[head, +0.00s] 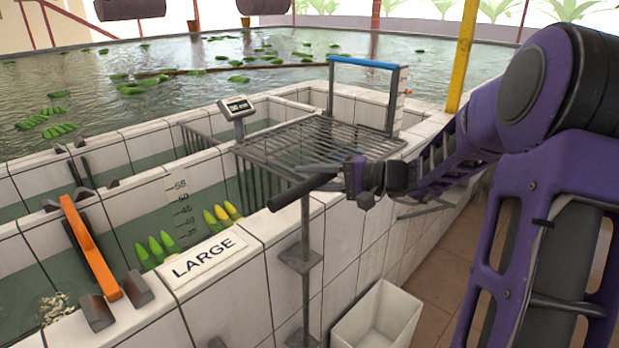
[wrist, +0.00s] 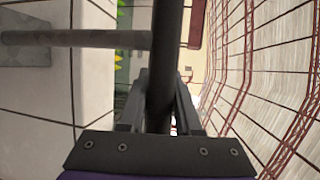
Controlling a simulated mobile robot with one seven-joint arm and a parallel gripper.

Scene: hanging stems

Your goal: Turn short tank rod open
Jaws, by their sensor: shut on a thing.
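The short tank rod is a thin grey upright rod (head: 304,265) on the outer side of the white tiled tank wall, held by small brackets. A dark cross handle (head: 290,195) sits at its top and slants out to the lower left. My gripper (head: 340,176) is shut on the right end of this handle. In the wrist view the dark handle (wrist: 165,45) runs between the fingers of my gripper (wrist: 161,95), and the grey rod (wrist: 80,38) joins it from the left. The part of the handle inside the jaws is partly hidden.
A grey wire rack (head: 310,140) with a blue-topped frame (head: 362,63) stands just behind the handle. The LARGE sign (head: 203,258) and an orange handle (head: 90,245) lie left. A white bin (head: 378,318) stands below on the floor.

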